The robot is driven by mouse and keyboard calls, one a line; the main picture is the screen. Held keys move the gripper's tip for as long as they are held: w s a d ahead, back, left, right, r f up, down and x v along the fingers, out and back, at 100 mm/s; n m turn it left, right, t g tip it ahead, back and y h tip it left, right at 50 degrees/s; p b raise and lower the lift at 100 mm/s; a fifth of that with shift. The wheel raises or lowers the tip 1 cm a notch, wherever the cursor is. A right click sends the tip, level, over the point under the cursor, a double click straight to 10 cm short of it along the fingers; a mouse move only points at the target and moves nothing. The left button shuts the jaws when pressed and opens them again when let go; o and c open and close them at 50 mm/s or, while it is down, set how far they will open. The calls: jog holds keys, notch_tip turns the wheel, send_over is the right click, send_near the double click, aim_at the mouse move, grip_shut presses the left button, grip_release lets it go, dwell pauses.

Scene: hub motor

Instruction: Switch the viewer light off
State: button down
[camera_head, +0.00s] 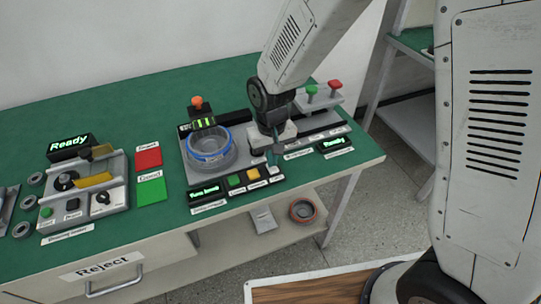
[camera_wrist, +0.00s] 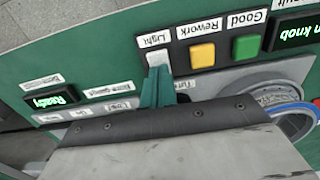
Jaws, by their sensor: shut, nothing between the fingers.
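The light switch (camera_wrist: 157,59) is a small pale key beside the "Light" label (camera_wrist: 154,40), at the end of a row of buttons. My gripper (camera_wrist: 156,86) is shut and empty, its green fingertips right at the near edge of the switch in the wrist view. I cannot tell whether they touch it. In the head view my gripper (camera_head: 272,158) points down just above the right end of the button row. The viewer (camera_head: 209,150) is a round, clear-walled dish with a blue ring. I cannot tell from these views whether its light is on.
A yellow rework button (camera_wrist: 202,55) and a green good button (camera_wrist: 245,47) sit beside the switch. A lit display (camera_head: 208,191) stands left of the row. Red and green knobs (camera_head: 334,85) rise behind my gripper. A device with a "Ready" display (camera_head: 70,145) stands left.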

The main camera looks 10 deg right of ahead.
jog(key=shift+r, duration=0.1)
notch_tip(320, 180, up, 14)
jog(key=w, duration=0.1)
jog(key=shift+w+a, duration=0.2)
jog(key=shift+w, duration=0.2)
dwell(0.5)
